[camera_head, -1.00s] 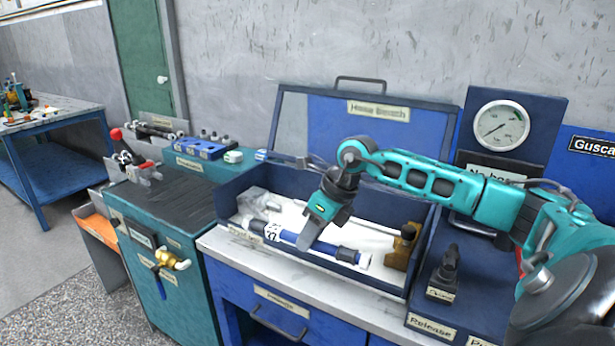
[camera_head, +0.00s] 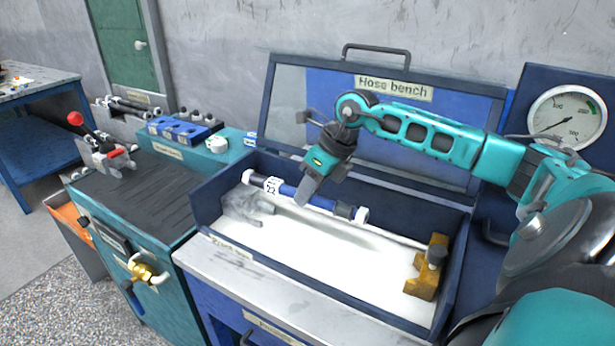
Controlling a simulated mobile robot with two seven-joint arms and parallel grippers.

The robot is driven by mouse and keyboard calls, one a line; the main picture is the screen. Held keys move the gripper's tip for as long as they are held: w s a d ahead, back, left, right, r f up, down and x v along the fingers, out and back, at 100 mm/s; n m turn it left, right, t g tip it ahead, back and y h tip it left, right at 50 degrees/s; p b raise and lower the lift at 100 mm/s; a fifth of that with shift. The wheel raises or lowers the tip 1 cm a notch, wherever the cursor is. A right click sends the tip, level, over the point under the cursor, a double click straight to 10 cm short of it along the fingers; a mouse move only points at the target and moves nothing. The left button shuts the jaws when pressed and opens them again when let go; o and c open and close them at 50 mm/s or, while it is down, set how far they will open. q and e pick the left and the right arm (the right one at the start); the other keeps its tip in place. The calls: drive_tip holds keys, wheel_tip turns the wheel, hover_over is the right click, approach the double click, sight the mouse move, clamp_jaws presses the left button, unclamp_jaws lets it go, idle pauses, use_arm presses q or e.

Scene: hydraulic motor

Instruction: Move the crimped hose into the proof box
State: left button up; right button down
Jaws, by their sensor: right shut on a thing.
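The crimped hose (camera_head: 318,201) is a dark blue tube with a white label and pale end fittings. My right gripper (camera_head: 306,192) points down and is shut on its middle. The hose lies slanted across the back part of an open blue box (camera_head: 213,208) with a white floor, which seems to be the proof box. I cannot tell whether the hose touches the floor or hangs above it. The box's framed clear lid (camera_head: 385,47) stands raised behind. My left gripper is not in view.
A teal bench (camera_head: 140,200) with a red-knobbed lever stands left. A pressure gauge (camera_head: 567,118) is at the right.

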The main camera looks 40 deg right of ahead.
drive_tip(key=shift+w+d, duration=0.15)
drive_tip(key=shift+f, duration=0.1)
drive_tip(key=shift+f+b, duration=0.3)
drive_tip(key=shift+b, duration=0.1)
wheel_tip(320, 180, down, 6)
drive_tip(key=b, duration=0.4)
drive_tip(key=shift+f, duration=0.2)
drive_tip(key=shift+f+b, duration=0.4)
drive_tip(key=shift+b, duration=0.15)
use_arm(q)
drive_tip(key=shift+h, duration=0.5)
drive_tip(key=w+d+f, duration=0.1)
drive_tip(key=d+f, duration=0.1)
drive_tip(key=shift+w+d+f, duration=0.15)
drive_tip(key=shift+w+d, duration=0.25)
use_arm(e)
drive_tip(key=shift+f, duration=0.1)
